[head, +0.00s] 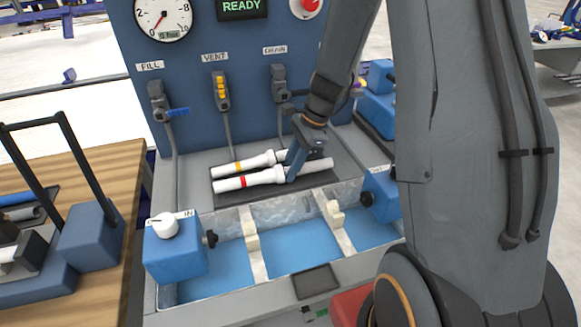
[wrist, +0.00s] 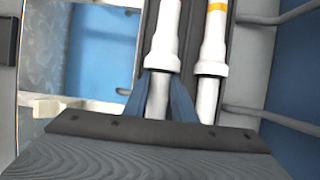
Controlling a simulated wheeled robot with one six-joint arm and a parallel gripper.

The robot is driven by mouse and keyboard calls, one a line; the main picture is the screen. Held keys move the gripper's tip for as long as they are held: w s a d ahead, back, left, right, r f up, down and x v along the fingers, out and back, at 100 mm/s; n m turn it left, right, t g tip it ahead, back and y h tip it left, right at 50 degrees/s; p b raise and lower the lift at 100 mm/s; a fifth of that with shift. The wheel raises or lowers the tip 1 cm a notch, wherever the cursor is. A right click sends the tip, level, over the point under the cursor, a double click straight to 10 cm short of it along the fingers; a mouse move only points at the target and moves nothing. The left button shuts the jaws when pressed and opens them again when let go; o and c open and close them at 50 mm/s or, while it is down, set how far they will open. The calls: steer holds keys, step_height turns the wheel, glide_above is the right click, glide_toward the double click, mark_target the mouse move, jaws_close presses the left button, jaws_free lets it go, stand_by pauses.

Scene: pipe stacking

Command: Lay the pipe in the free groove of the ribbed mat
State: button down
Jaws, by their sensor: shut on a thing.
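A white pipe with a red band (head: 243,183) lies level along the front of the dark mat (head: 300,187). My gripper (head: 291,178) is shut on it near its collar, toward its right end. In the wrist view the blue fingers of my gripper (wrist: 158,98) stand on both sides of this pipe (wrist: 165,30), just below its white collar. A second white pipe with a yellow band (head: 240,165) lies behind and parallel to it, a small gap apart. I cannot tell whether the held pipe touches the mat; its grooves are mostly hidden.
A water-filled tank (head: 290,258) with pale supports is in front of the mat. A blue block (head: 175,250) stands at its left and another (head: 382,193) at its right. A blue panel (head: 245,110) with valves and a gauge rises behind.

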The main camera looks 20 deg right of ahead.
steer(key=shift+f, duration=0.2)
steer(key=c, duration=1.4)
jaws_free()
steer(key=shift+r, duration=0.1)
steer(key=v, duration=0.7)
steer(key=shift+d+r+b, duration=0.15)
steer(key=shift+r+b, duration=0.1)
steer(key=shift+b, duration=0.15)
steer(key=s+a+n+h, duration=0.1)
steer(key=s+n, duration=0.4)
steer(key=n, duration=0.1)
steer(key=s+a+n+h, duration=0.1)
steer(key=s+n+h, duration=0.1)
steer(key=s+n, duration=0.4)
steer(key=s+a+r+n+h, duration=0.1)
steer(key=s+n, duration=0.5)
steer(key=shift+t, duration=0.3)
